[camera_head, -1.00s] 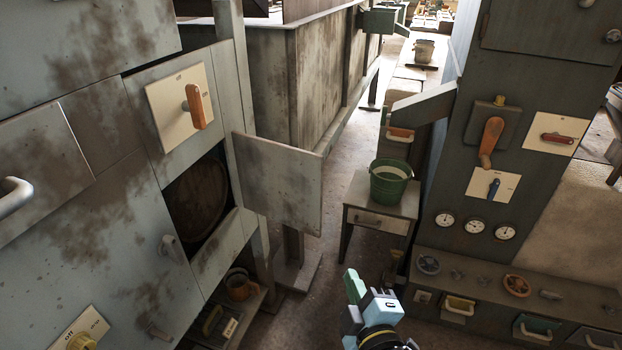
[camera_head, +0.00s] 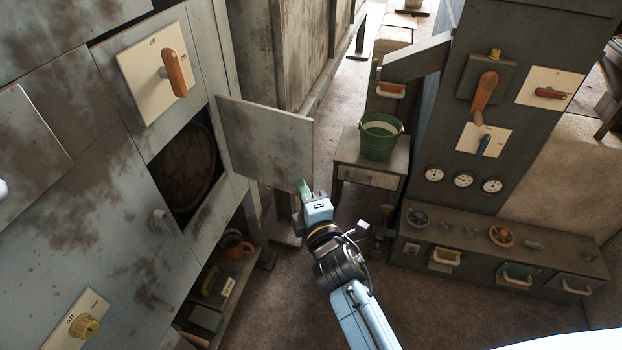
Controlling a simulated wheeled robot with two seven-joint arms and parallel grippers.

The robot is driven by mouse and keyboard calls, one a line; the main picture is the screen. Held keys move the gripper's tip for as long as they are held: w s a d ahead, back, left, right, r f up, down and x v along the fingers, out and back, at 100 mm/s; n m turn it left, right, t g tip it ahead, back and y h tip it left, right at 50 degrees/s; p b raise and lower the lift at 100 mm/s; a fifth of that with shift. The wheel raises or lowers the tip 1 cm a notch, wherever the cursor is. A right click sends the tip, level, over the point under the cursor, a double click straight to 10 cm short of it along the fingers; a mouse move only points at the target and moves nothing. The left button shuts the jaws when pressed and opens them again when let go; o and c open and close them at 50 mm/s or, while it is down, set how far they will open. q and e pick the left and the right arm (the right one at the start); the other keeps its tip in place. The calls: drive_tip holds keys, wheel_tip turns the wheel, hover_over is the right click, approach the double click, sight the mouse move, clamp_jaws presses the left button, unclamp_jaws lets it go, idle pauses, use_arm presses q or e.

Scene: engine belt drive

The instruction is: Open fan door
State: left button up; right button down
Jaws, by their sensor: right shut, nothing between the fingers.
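The fan door (camera_head: 268,138) is a grey panel hinged at its left edge. It stands swung out from the cabinet, and the opening (camera_head: 187,175) beside it shows a round, dark brownish shape inside. My right gripper (camera_head: 304,190) has a green fingertip and a pale blue body. It is shut and empty, close to the lower right corner of the door; I cannot tell whether it touches. My left gripper is not in view.
A cream switch plate with an orange handle (camera_head: 174,74) is above the opening. A green bucket (camera_head: 380,138) stands on a small table (camera_head: 367,179) to the right. A grey control column (camera_head: 440,200) with gauges is further right. Bare floor lies between.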

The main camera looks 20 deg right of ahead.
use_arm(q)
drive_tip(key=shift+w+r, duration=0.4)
use_arm(e)
drive_tip(key=shift+w+d, duration=1.4)
drive_tip(key=shift+w, duration=0.25)
